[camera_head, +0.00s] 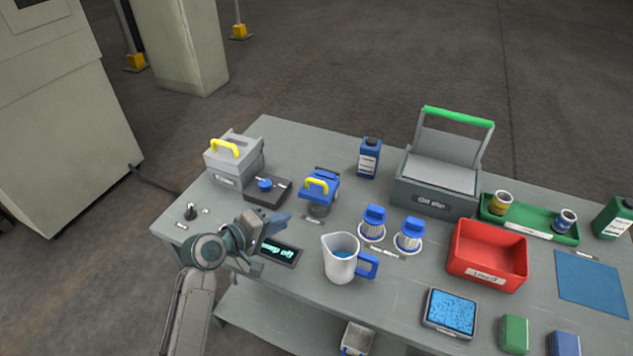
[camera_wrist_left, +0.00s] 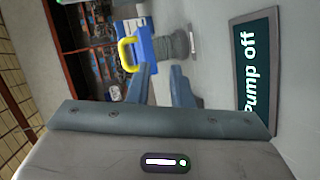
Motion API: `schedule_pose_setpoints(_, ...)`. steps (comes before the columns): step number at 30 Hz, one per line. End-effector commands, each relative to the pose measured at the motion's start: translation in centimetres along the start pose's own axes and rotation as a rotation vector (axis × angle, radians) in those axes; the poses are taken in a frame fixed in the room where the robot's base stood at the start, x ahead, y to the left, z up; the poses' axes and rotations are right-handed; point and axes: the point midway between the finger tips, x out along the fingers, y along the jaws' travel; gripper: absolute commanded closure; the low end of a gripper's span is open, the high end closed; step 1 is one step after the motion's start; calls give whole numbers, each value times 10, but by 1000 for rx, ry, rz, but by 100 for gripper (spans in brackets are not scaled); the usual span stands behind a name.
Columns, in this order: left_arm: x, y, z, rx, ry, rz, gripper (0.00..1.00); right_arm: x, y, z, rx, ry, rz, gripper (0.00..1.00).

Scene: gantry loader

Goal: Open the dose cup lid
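A small unit with a blue lid (camera_head: 321,183) and a yellow handle (camera_head: 317,187) stands on the table, with a grey round body (camera_head: 318,209) below; I take it for the dose cup. The lid looks closed. In the left wrist view the blue lid (camera_wrist_left: 144,46), yellow handle (camera_wrist_left: 124,54) and grey round body (camera_wrist_left: 174,45) lie beyond the fingers. My left gripper (camera_head: 277,226) is to the left of and nearer than this unit, apart from it. Its two blue fingers (camera_wrist_left: 163,84) stand apart with nothing between them. My right gripper is not in view.
A display reading "Pump off" (camera_head: 281,252) lies by my left gripper. A black box with a blue knob (camera_head: 265,184) and a grey box with a yellow handle (camera_head: 231,160) stand behind. A measuring jug (camera_head: 340,262) and blue-capped filters (camera_head: 374,222) stand to the right.

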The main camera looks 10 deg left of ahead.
Motion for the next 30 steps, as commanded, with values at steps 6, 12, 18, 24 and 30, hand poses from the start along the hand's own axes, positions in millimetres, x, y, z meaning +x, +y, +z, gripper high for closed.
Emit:
schedule_pose_setpoints(6, 25, 44, -28, -187, 2, 159, 81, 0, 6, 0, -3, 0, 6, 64)
schedule_pose_setpoints(12, 48, 52, -31, -206, 1, 173, 81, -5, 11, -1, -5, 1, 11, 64)
schedule_pose_setpoints(18, 86, 58, -31, -204, 0, 170, 81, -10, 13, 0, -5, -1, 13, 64)
schedule_pose_setpoints(24, 117, 62, -31, -201, 1, 168, 81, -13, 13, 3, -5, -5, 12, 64)
schedule_pose_setpoints(30, 130, 63, -32, -198, 2, 167, 81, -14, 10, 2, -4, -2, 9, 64)
